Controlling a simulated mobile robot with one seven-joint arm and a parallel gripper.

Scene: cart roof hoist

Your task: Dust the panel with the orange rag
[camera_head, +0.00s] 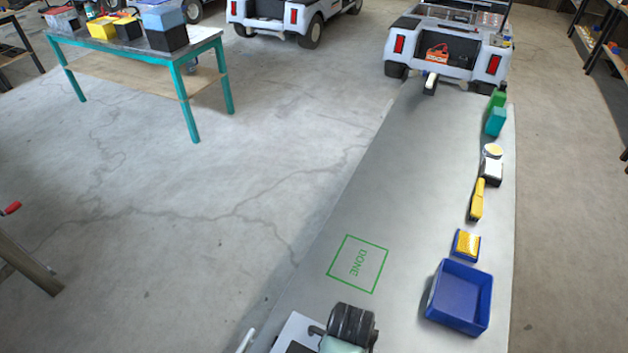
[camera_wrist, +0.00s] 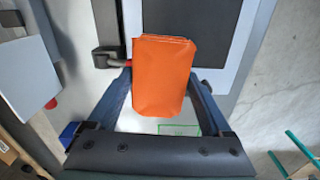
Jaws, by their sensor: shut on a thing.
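The orange rag (camera_wrist: 163,85) is a folded block in the wrist view, between the two fingers of my gripper (camera_wrist: 160,70). My gripper is shut on the rag. Beyond the rag, a dark grey flat surface (camera_wrist: 205,35) with a light border fills the top of the wrist view. It may be the panel, but I cannot tell for sure. I cannot tell whether the rag touches it. In the head view, neither the rag nor my gripper's fingers can be made out.
A long grey bench top carries a green DONE square (camera_head: 358,263), a blue bin (camera_head: 459,297), a yellow sponge in a blue tray (camera_head: 466,245), a yellow-handled tool (camera_head: 477,200) and a teal box (camera_head: 496,121). A white cart (camera_head: 450,48) stands beyond. A teal-legged table (camera_head: 135,42) stands left.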

